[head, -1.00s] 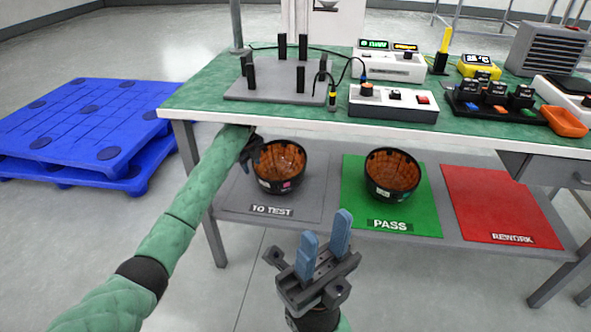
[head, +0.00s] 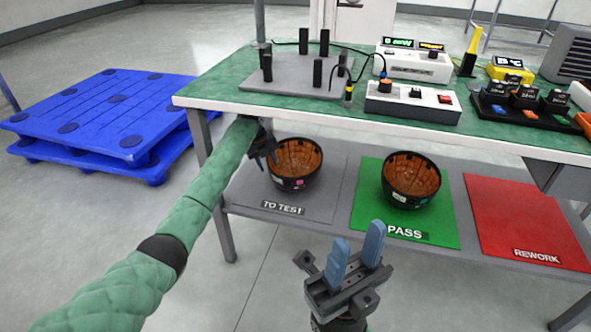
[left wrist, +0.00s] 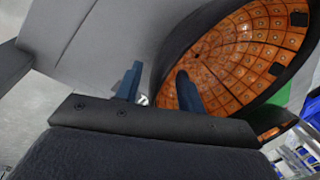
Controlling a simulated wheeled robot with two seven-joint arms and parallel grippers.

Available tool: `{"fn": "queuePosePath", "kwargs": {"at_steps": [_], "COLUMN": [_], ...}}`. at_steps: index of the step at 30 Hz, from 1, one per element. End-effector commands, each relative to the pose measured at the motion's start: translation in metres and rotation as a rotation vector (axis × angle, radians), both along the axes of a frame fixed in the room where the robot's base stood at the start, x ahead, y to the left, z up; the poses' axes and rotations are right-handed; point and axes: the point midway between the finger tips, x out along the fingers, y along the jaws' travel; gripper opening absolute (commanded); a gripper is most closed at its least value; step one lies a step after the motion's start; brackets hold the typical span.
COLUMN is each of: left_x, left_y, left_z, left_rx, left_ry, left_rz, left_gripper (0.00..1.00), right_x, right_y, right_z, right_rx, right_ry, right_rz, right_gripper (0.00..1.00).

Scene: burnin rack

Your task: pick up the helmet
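Two upturned helmets, dark outside with orange lining, sit on the lower shelf. One helmet (head: 300,160) is on the grey TO TEST mat (head: 328,208); the other (head: 413,180) is on the green PASS mat (head: 440,228). My left gripper (head: 268,152) is at the left rim of the TO TEST helmet. In the left wrist view its fingers (left wrist: 158,92) are apart, one outside the rim over the grey mat, one over the lining of the helmet (left wrist: 235,55); contact is unclear. My right gripper (head: 357,250) is open and empty in front of the shelf.
The green bench top (head: 215,88) overhangs the shelf close above my left gripper. It carries a grey post fixture (head: 290,75), a white control box (head: 412,102) and other devices. The red REWORK mat (head: 520,215) is empty. Blue pallets (head: 105,105) stand left.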

Motion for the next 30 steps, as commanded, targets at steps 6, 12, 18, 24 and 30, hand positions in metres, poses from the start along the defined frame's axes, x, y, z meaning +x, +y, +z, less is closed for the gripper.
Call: {"fn": "queuePosePath", "kwargs": {"at_steps": [6, 12, 18, 24, 30], "left_x": [0.0, 0.001, 0.001, 0.001, 0.001], "left_y": [-0.007, -0.009, -0.009, -0.009, -0.009], "left_z": [-0.034, -0.042, -0.042, -0.042, -0.041], "left_rx": [-0.001, 0.001, 0.001, 0.001, 0.001], "left_ry": [0.002, 0.001, 0.001, 0.001, 0.0], "left_rz": [0.001, 0.001, 0.001, 0.001, 0.002], "left_gripper": [0.39, 0.39, 0.27, 0.0, 0.0], "right_x": [0.001, 0.002, 0.001, 0.001, 0.001], "right_y": [0.004, 0.005, 0.005, 0.005, 0.005], "right_z": [-0.019, -0.022, -0.022, -0.022, -0.021], "right_rx": [-0.026, -0.035, -0.035, -0.034, -0.034], "right_ry": [0.007, 0.012, 0.014, 0.013, 0.011], "right_rz": [-0.009, -0.013, -0.013, -0.012, -0.012], "right_gripper": [0.36, 0.36, 0.36, 0.36, 0.36]}}
